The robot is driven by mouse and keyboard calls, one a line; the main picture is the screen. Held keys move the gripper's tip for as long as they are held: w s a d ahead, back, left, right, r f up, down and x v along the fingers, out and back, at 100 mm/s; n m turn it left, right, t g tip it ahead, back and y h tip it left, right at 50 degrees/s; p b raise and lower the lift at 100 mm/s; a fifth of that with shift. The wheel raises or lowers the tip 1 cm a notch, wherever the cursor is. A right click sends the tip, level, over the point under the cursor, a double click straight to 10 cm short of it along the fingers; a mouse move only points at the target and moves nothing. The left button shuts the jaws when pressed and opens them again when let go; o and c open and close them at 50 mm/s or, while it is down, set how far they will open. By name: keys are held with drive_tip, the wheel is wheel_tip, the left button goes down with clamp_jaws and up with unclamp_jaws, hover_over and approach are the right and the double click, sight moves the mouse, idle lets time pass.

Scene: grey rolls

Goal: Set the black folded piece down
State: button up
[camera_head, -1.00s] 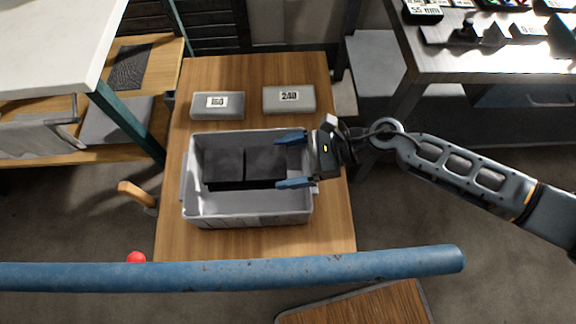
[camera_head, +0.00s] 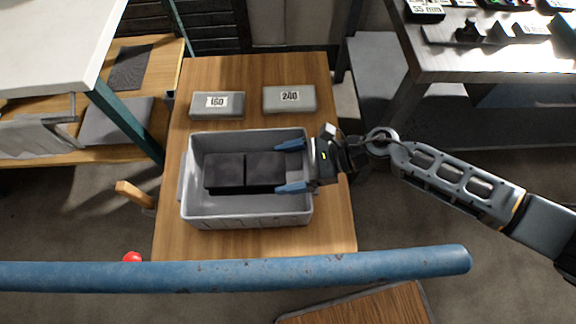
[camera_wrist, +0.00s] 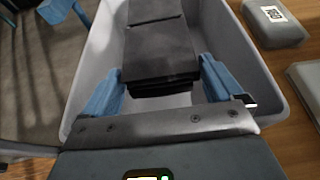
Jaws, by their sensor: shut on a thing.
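The black folded piece (camera_head: 225,170) is inside the grey bin (camera_head: 205,208), with a crease across its middle. In the wrist view the black piece (camera_wrist: 160,50) shows several stacked layers at its near edge. My gripper (camera_head: 290,166) reaches over the bin's right wall, with one blue finger on each side of the piece's right end. The wrist view shows my gripper (camera_wrist: 160,85) shut on this end. The piece lies about flat and low in the bin (camera_wrist: 90,65). I cannot tell whether its underside touches the bin floor.
The bin stands on a wooden table (camera_head: 330,225). Two grey boxes, labelled 160 (camera_head: 217,106) and 240 (camera_head: 289,99), lie behind it. A blue bar (camera_head: 240,272) crosses the front of the view. A metal table (camera_head: 490,60) stands at the back right. Bin floor shows in front of the piece.

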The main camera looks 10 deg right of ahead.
drive_tip(key=shift+s+d+f, duration=0.1)
drive_tip(key=shift+s+f, duration=0.1)
drive_tip(key=shift+f, duration=0.9)
drive_tip(key=o, duration=0.8)
drive_tip(key=shift+r+p, duration=0.4)
drive_tip(key=shift+r, duration=0.1)
drive_tip(key=v, duration=0.8)
drive_tip(key=r+v, duration=0.1)
drive_tip(key=v, duration=0.3)
drive_tip(key=shift+w, duration=0.15)
